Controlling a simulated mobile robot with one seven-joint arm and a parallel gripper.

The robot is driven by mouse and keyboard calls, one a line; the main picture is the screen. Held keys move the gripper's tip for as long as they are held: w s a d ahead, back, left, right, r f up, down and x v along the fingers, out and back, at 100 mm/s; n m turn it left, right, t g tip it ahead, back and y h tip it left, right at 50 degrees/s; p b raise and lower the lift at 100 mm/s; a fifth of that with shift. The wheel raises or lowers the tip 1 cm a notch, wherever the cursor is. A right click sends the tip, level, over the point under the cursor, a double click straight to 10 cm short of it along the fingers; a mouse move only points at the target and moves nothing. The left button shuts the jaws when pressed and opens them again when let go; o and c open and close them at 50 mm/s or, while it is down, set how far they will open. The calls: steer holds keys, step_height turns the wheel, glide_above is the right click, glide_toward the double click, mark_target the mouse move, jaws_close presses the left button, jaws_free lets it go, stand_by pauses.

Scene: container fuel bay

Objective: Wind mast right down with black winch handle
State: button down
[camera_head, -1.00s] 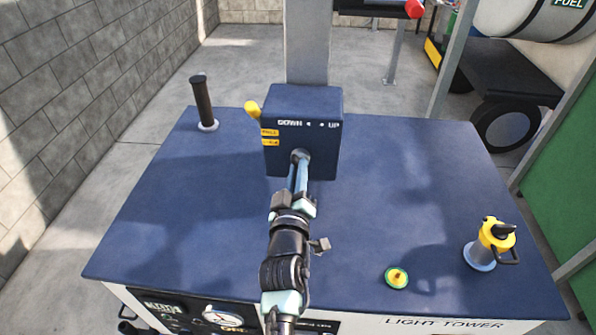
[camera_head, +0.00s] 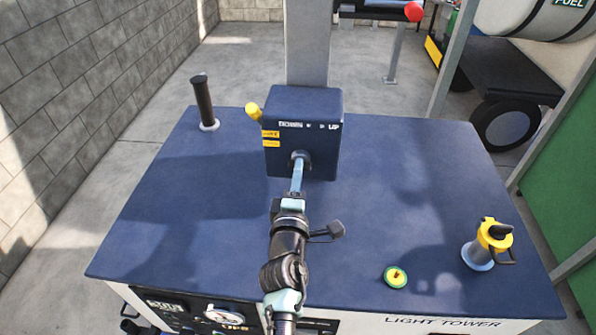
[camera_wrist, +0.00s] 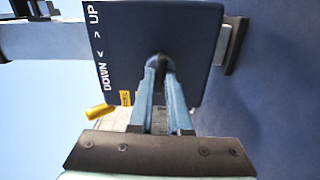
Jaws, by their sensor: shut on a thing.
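The blue winch box (camera_head: 318,150), marked DOWN and UP, stands at the foot of the grey mast (camera_head: 308,45). My gripper (camera_head: 297,172) reaches its front face. The fingers are shut on a small dark part there, which I take for the black winch handle (camera_head: 299,157); the fingers mostly hide it. In the wrist view the fingers (camera_wrist: 162,90) close on this dark handle (camera_wrist: 160,62), against the box (camera_wrist: 140,40). A yellow lever (camera_head: 253,109) sticks out of the box's left side, beside yellow labels; it also shows in the wrist view (camera_wrist: 98,112).
The blue deck (camera_head: 400,200) carries an upright black grip (camera_head: 204,102) at back left, a green-and-yellow button (camera_head: 396,276) at front right and a yellow-and-black fitting (camera_head: 490,243) at the right edge. Gauges line the front panel. A block wall (camera_head: 90,80) rises on the left.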

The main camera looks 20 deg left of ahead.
steer(key=shift+n, duration=0.4)
steer(key=c, duration=0.9)
jaws_free()
steer(key=p+v, duration=0.2)
steer(key=v, duration=1.1)
steer(key=shift+p, duration=0.3)
steer(key=shift+r, duration=0.1)
